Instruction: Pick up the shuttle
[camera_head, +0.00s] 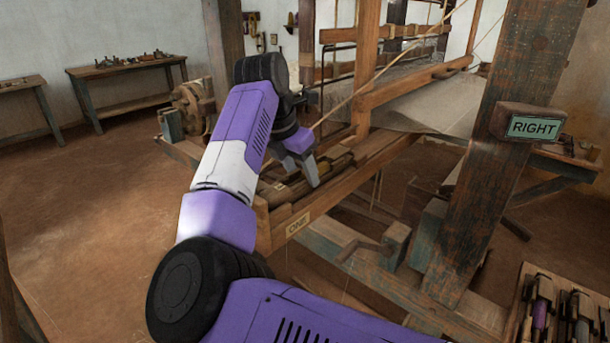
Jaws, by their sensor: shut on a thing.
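A long wooden shuttle box (272,236) labelled ONE runs along the front of the loom. A slim dark and tan shuttle (337,164) lies lengthwise in its channel, partly hidden by my fingers. My gripper (301,176) points down into the box, with its grey fingers around the shuttle. It is shut on the shuttle. The fingertips and the gripped part are too small and covered to see clearly. I cannot tell whether the shuttle is clear of the box floor.
A tray (512,325) with several bobbin-like pieces is at lower right. Loom beams (410,88) and stretched cloth rise behind. Work tables (120,68) stand far left; the floor there is free.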

